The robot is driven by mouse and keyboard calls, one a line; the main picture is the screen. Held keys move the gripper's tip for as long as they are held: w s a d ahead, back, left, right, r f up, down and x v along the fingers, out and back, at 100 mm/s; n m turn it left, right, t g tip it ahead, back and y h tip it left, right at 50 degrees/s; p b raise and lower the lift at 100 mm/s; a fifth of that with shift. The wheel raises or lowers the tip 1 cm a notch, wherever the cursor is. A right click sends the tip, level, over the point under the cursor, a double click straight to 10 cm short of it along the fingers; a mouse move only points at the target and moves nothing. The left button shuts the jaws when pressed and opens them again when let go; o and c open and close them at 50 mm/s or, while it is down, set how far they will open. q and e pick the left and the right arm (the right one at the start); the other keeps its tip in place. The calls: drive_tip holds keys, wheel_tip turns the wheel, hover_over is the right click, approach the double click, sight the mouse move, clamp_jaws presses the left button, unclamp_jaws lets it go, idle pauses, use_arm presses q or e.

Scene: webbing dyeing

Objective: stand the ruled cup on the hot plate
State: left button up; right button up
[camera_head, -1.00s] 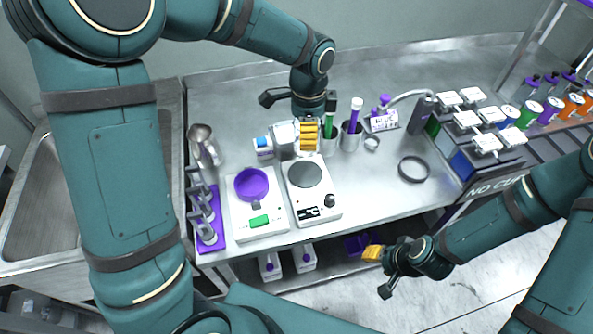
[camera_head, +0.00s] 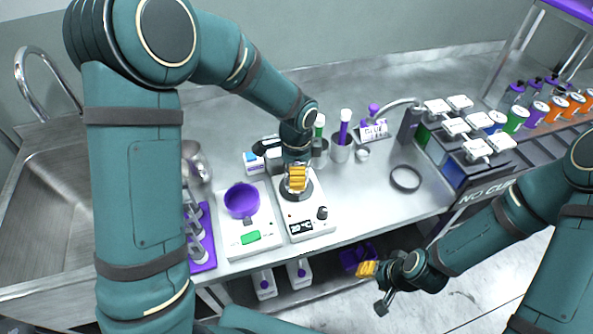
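The hot plate (camera_head: 309,226) is a white unit with a dark round top, a black knob and a small display, standing on the bench. My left gripper (camera_head: 297,179) points down over its round top, yellow fingertips low over it. A small pale shape shows around these fingertips; I cannot make out for sure whether it is the ruled cup, held or standing. The gripper hides most of that spot, and its finger gap is not visible. My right gripper (camera_head: 368,268) hangs in front of the bench edge, away from the plate, with no object visible at its yellow fingertips.
A white scale (camera_head: 251,236) with a purple bowl (camera_head: 241,200) stands left of the hot plate. Behind are a small blue-white box (camera_head: 254,162) and a metal holder with a purple stick (camera_head: 341,150). A black ring (camera_head: 406,178) lies right, with clear bench around it.

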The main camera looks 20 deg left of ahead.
use_arm(q)
drive_tip(key=shift+f, duration=0.15)
drive_tip(key=o, duration=1.3)
drive_tip(key=shift+r, duration=0.55)
wheel_tip(320, 180, up, 11)
drive_tip(key=p, duration=0.1)
drive_tip(key=shift+r+p, duration=0.2)
drive_tip(key=shift+p, duration=0.15)
drive_tip(key=shift+s, duration=0.1)
